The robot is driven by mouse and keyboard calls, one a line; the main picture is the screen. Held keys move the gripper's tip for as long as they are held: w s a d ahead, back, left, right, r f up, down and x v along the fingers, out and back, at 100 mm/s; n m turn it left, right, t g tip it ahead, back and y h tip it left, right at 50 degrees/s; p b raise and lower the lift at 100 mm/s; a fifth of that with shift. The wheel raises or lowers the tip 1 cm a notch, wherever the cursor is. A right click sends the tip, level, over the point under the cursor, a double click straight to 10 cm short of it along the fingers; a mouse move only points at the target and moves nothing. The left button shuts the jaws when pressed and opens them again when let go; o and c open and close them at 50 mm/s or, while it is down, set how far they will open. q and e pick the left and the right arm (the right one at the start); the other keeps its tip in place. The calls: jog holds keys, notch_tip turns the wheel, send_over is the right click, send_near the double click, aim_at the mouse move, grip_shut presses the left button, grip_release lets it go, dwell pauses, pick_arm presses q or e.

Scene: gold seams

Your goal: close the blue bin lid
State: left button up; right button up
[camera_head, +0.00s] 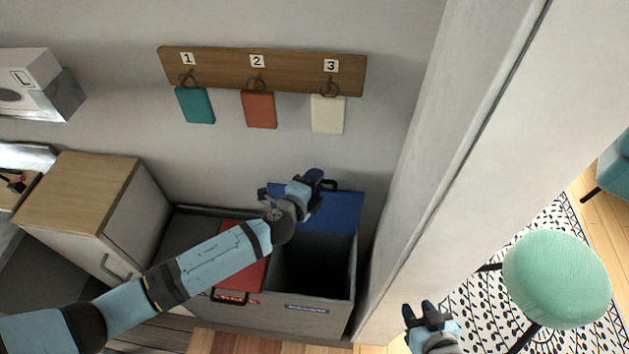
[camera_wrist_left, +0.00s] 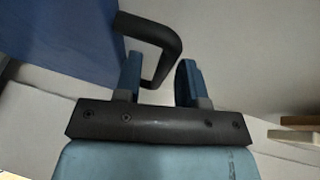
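The blue bin lid (camera_head: 335,212) stands raised at the back of the right bin compartment, near the wall. The compartment (camera_head: 315,272) is open and dark inside. The lid's black handle (camera_head: 329,185) is at its upper edge, partly hidden by my left gripper (camera_head: 316,183). In the left wrist view, the blue lid (camera_wrist_left: 65,40) fills the upper left. The handle (camera_wrist_left: 172,48) reaches between the two separated fingers of my left gripper (camera_wrist_left: 160,82), with a gap visible beside it. My right gripper (camera_head: 421,315) is open and empty at the lower right, away from the bin.
A red lid (camera_head: 240,262) lies closed over the compartment to the left. A wooden cabinet (camera_head: 75,190) stands further left. A wall edge (camera_head: 425,190) rises close to the bin's right side. A rack (camera_head: 260,72) with hanging tags is above.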

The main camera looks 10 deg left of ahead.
pick_arm(q)
grip_shut()
pick_arm(e)
jog(key=shift+r, duration=0.1)
pick_arm(q)
jog(key=shift+f, duration=0.1)
